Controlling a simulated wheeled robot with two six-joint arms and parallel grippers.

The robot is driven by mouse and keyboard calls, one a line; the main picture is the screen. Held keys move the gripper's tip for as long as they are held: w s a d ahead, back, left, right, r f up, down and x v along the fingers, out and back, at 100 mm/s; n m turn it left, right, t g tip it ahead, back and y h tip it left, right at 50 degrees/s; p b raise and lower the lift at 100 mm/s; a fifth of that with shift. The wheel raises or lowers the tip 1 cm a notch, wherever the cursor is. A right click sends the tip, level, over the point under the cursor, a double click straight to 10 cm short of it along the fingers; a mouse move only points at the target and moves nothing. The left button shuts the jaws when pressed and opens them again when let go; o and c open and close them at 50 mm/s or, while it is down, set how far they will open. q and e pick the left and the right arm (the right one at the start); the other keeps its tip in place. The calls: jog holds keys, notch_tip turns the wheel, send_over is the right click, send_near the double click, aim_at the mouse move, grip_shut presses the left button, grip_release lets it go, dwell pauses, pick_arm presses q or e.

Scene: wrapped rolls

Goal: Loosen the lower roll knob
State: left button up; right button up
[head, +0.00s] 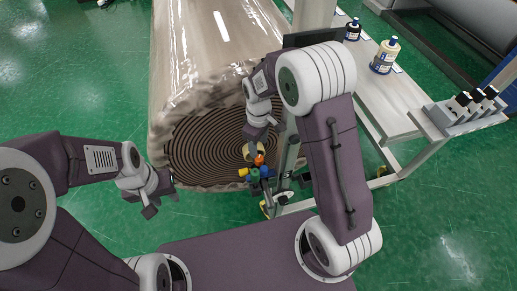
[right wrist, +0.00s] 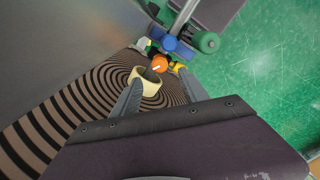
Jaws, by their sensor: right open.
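A cluster of coloured knobs sits at the right edge of the big roll's spiral end. An orange knob (head: 259,160) stands above blue and yellow ones (head: 254,174); I cannot tell for sure which is the lower roll knob. My right gripper (head: 256,145) is just above the cluster. In the right wrist view its open fingers (right wrist: 157,90) straddle a cream ring (right wrist: 147,80), with the orange knob (right wrist: 159,64) just beyond, and hold nothing that I can see. My left gripper (head: 161,200) looks open and empty, in front of the roll's lower left edge.
The wrapped roll (head: 205,60) fills the middle, its spiral end (head: 205,150) facing me. A pale bench (head: 385,95) with bottles (head: 384,56) stands at the right. A metal post with blue and green parts (right wrist: 205,42) is close beside the knobs. Green floor is clear at left.

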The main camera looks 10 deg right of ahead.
jog(key=shift+s+d+m, duration=0.1)
jog(key=shift+s+m, duration=0.2)
jog(key=shift+m, duration=0.1)
jog(key=shift+s+d+r+m+g, duration=0.1)
jog(key=shift+s+r+m+g, duration=0.4)
jog(key=shift+m, duration=0.3)
jog(key=m+b, duration=0.1)
jog(key=b, duration=0.5)
jog(key=w+f+m+t+b, duration=0.1)
jog(key=m+b, duration=0.1)
jog(key=b, duration=0.4)
jog(key=shift+w+f+m+b, duration=0.1)
jog(key=shift+w+m+b, duration=0.15)
jog(key=shift+m+b, duration=0.05)
